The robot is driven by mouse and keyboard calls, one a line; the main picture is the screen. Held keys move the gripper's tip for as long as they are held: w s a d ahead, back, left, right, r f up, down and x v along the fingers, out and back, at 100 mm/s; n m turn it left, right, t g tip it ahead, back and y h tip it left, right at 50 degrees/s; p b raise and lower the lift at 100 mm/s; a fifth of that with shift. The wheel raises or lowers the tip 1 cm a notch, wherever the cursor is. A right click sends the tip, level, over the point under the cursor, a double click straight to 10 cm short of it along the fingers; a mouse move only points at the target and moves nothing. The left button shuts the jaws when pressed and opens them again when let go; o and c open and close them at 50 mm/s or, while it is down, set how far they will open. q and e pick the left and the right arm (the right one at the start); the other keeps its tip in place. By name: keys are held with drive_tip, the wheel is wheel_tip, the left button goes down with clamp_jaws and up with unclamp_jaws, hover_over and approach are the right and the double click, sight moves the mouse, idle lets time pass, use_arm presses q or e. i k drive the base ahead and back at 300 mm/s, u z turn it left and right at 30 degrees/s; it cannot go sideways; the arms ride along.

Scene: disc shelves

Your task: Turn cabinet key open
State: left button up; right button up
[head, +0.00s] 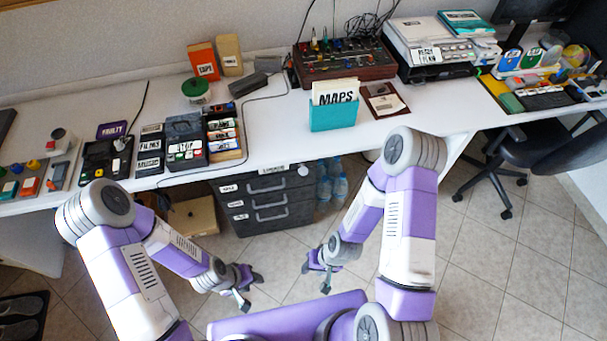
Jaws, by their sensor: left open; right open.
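A dark grey drawer cabinet (262,204) with several labelled drawers stands on the floor under the white desk, near the middle of the head view. No key can be made out on it at this size. My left gripper (248,293) is open and empty, in front of the cabinet and low in the view. My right gripper (315,279) is open and empty, in front of the cabinet and to its right. Both grippers are apart from the cabinet.
The long white desk (285,135) carries a teal MAPS box (333,116), a control box (340,62), a printer (430,48) and small boxes. A cardboard box (193,216) and water bottles (332,185) flank the cabinet. A black chair (530,150) stands right.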

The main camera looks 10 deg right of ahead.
sight(302, 171)
drive_tip(key=u, duration=1.7)
drive_tip(key=i, duration=0.8)
drive_tip(key=z, duration=1.85)
